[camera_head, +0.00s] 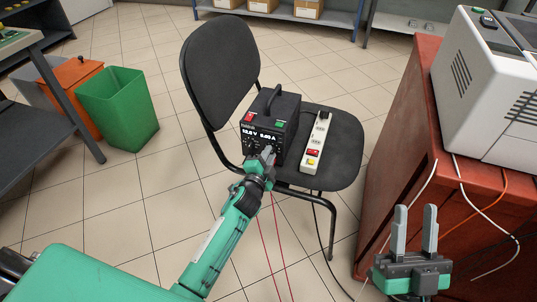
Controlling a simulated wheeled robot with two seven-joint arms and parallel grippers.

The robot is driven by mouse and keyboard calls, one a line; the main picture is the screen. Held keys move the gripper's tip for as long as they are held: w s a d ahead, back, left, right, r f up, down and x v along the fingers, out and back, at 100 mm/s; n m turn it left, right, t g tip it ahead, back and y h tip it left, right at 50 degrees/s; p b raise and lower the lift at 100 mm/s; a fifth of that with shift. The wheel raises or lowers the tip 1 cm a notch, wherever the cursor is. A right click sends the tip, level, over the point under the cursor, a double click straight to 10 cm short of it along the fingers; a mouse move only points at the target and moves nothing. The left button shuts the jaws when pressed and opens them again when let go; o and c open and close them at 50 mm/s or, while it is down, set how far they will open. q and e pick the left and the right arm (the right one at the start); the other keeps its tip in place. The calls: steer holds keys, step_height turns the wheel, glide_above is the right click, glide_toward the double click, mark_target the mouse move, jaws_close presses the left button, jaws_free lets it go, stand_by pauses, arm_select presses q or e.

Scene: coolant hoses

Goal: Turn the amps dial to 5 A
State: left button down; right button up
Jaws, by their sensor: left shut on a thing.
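The black power supply (278,112) with a top handle stands on the chair seat. Its front panel has a lit display (264,134) with a volts and an amps figure, too small to read surely. A red and a green patch show above the display. My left gripper (267,154) is at the lower front panel, shut on a knob there, which looks like the amps dial; the fingers hide the dial and its marks. My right gripper (414,229) is open and empty at the lower right, fingers pointing up, well apart from the power supply.
A white power strip (317,142) lies on the black chair (345,150) beside the supply. Thin red leads (279,245) hang below it. A red cabinet (405,165) carrying a grey machine (490,90) stands right. A green bin (118,110) stands left.

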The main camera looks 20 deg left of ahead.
steer(key=shift+w+a+f, duration=0.1)
steer(key=shift+f, duration=0.15)
stand_by(0.3)
arm_select(q)
steer(key=c, duration=1.3)
jaws_free()
steer(key=shift+s, duration=0.2)
steer(key=s+p, duration=0.2)
steer(key=s, duration=1.1)
steer(key=shift+s+a+r, duration=0.15)
steer(key=shift+a+r, duration=0.1)
steer(key=shift+a, duration=0.05)
arm_select(e)
step_height(320, 180, down, 9)
steer(key=w+a+g, duration=0.1)
steer(key=a+g, duration=0.1)
steer(key=g, duration=0.4)
steer(key=shift+a, duration=0.4)
